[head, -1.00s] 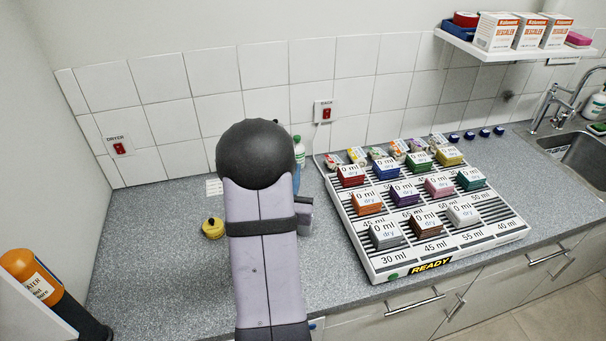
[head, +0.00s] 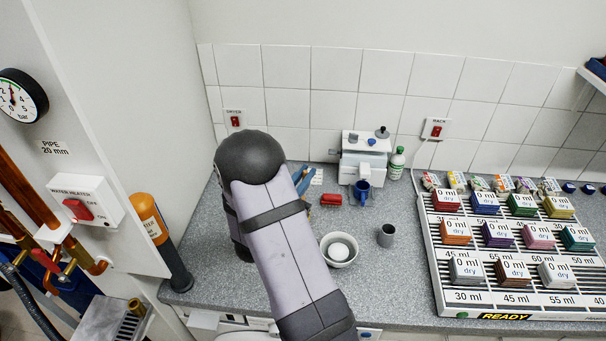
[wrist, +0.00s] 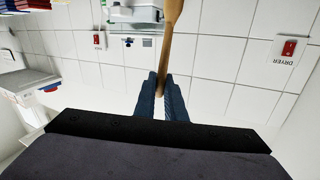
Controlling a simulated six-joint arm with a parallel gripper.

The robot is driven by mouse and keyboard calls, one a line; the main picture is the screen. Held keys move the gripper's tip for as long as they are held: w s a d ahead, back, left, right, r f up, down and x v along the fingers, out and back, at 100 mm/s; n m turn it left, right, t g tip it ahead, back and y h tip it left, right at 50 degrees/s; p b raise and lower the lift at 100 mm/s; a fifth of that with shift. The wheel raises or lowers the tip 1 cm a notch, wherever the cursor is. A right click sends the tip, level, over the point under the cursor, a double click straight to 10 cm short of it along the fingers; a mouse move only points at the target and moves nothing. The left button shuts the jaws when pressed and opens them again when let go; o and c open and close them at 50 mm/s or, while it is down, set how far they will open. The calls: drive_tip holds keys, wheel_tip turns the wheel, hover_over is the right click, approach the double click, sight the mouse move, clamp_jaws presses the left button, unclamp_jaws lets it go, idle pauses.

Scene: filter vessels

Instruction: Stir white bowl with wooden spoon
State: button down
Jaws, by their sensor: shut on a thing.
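My gripper (wrist: 162,98) has blue fingers shut on a wooden spoon (wrist: 168,45), seen close in the wrist view. The spoon runs away from the fingers to the top edge, where it widens and is cut off. The blue fingers also show partly in the head view, just right of my arm's dark rounded joint; the spoon is not clear there. The white bowl (head: 337,264) stands on the counter to the right of my arm, with a white rounded mass inside. The gripper is behind and left of the bowl, apart from it.
Behind are a red object (head: 331,199), a blue mug (head: 361,193), a white machine (head: 364,160) and a green-white bottle (head: 397,163). A rack of coloured blocks (head: 437,270) fills the right. An orange-black cylinder (head: 150,222) stands left.

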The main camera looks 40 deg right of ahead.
drive_tip(key=s+m+g, duration=1.1)
drive_tip(key=s+g, duration=0.4)
drive_tip(key=s, duration=0.1)
drive_tip(key=shift+s+f, duration=0.15)
drive_tip(key=shift+f, duration=0.1)
drive_tip(key=shift+d+f, duration=0.1)
drive_tip(key=shift+f, duration=0.05)
wheel_tip(320, 180, down, 8)
drive_tip(key=b, duration=0.7)
drive_tip(key=shift+f, duration=0.25)
drive_tip(key=shift+d, duration=0.1)
